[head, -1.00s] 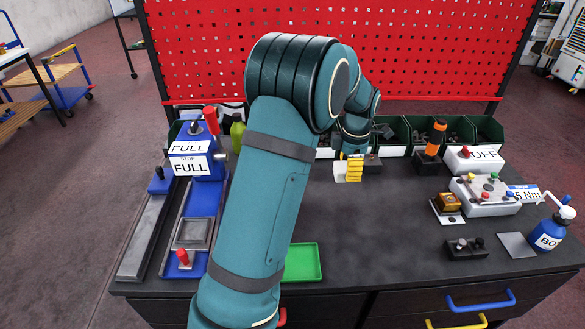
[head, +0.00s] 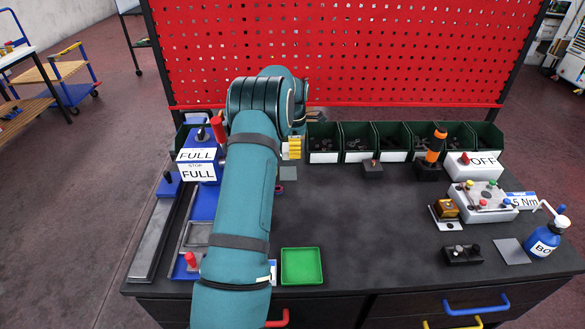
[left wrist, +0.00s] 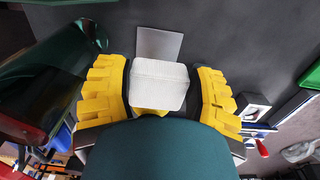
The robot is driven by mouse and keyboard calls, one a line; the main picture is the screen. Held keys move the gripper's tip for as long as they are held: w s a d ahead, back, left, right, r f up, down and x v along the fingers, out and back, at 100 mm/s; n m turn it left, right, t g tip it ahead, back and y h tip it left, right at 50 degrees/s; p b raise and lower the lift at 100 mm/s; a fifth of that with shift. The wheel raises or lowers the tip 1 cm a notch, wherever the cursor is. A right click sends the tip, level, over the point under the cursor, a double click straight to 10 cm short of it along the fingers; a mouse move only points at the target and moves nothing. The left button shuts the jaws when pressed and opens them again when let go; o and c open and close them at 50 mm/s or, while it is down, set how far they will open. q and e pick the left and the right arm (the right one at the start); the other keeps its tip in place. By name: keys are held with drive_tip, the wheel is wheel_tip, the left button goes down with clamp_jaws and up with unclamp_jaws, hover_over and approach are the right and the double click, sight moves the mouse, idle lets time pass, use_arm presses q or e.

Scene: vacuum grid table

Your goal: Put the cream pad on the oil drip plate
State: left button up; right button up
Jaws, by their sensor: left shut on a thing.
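The cream pad (left wrist: 158,82), a pale ribbed block, is between the yellow fingers of my left gripper (head: 293,147) in the left wrist view. The fingers are shut on it from both sides. A flat grey square plate (head: 288,173), which looks like the oil drip plate, lies on the table just below the gripper in the head view. It also shows in the left wrist view (left wrist: 159,43), beyond the pad and partly covered by it. My right gripper is not in view.
A dark green cylinder (left wrist: 50,85) stands close on the left in the left wrist view. Green bins (head: 358,140) line the back. A blue fixture (head: 197,165) stands left of my arm. A green tray (head: 301,265) is at the front. The table's middle is clear.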

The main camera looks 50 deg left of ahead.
sight(294, 173)
use_arm(q)
wheel_tip(294, 173, down, 8)
drive_tip(key=shift+r+b, duration=0.2)
drive_tip(key=shift+b, duration=0.1)
drive_tip(key=o, duration=1.2)
drive_tip(key=shift+f, duration=0.1)
drive_tip(key=shift+c, duration=0.2)
wheel_tip(294, 173, up, 12)
drive_tip(key=shift+r+p, duration=0.2)
drive_tip(key=shift+p, duration=0.4)
